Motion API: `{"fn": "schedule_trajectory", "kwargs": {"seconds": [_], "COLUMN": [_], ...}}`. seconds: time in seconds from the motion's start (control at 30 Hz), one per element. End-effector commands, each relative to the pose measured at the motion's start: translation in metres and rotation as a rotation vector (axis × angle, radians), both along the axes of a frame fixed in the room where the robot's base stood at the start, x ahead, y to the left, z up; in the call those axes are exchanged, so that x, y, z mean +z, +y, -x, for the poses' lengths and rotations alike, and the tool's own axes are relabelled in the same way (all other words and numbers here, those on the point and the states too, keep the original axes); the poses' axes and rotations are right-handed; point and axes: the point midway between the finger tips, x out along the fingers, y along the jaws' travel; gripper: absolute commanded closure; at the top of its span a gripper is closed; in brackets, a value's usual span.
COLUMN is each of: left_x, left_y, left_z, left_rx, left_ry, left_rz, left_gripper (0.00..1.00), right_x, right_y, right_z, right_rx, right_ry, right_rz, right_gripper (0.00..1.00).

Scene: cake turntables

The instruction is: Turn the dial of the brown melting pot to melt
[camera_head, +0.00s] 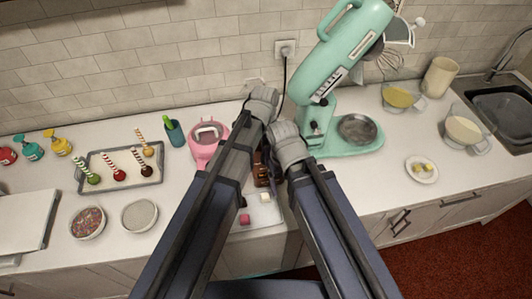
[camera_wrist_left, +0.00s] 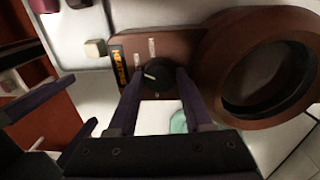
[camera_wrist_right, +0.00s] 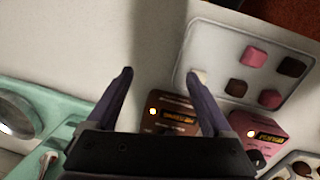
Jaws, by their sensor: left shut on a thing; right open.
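The brown melting pot (camera_wrist_left: 255,75) shows its round rim and front panel in the left wrist view. Its black dial (camera_wrist_left: 155,75) has a white pointer directed left, with small markings around it. My left gripper (camera_wrist_left: 158,80) is shut on the dial, one finger on each side. In the head view the brown pot (camera_head: 262,170) is mostly hidden between my arms. My right gripper (camera_wrist_right: 160,75) is open and empty. In the right wrist view the brown pot's panel (camera_wrist_right: 174,117) has a lit lamp and an orange display, partly behind a finger.
The pink melting pot (camera_head: 205,150) stands to the left of the brown one. A tray with pink, brown and white pieces (camera_wrist_right: 215,80) lies by the pots. A mint stand mixer (camera_head: 340,60) stands close on the right.

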Motion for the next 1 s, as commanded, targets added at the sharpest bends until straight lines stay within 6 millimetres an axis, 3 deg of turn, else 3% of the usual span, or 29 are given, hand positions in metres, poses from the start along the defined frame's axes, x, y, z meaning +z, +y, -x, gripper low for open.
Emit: {"fn": "schedule_trajectory", "kwargs": {"seconds": [0.13, 0.17, 0.4, 1.0], "left_x": [-0.0001, -0.0001, -0.0001, 0.0], "left_y": [0.0, 0.0, 0.0001, 0.0003], "left_z": [0.0004, 0.0004, 0.0002, -0.0015], "left_rx": [0.001, 0.001, 0.002, 0.003], "left_ry": [0.001, 0.001, 0.001, -0.003], "left_rz": [0.0, 0.0, 0.0, -0.001], "left_gripper": [1.0, 0.49, 0.22, 0.2], "right_x": [-0.0001, -0.0001, -0.0001, 0.0], "right_y": [0.0, 0.0, 0.0, 0.0], "right_z": [0.0, 0.0, 0.0, 0.0], "right_rx": [0.0, 0.0, 0.0, 0.0], "right_ry": [0.0, 0.0, 0.0, 0.0], "right_rz": [0.0, 0.0, 0.0, 0.0], "right_gripper": [0.15, 0.15, 0.15, 0.15]}}
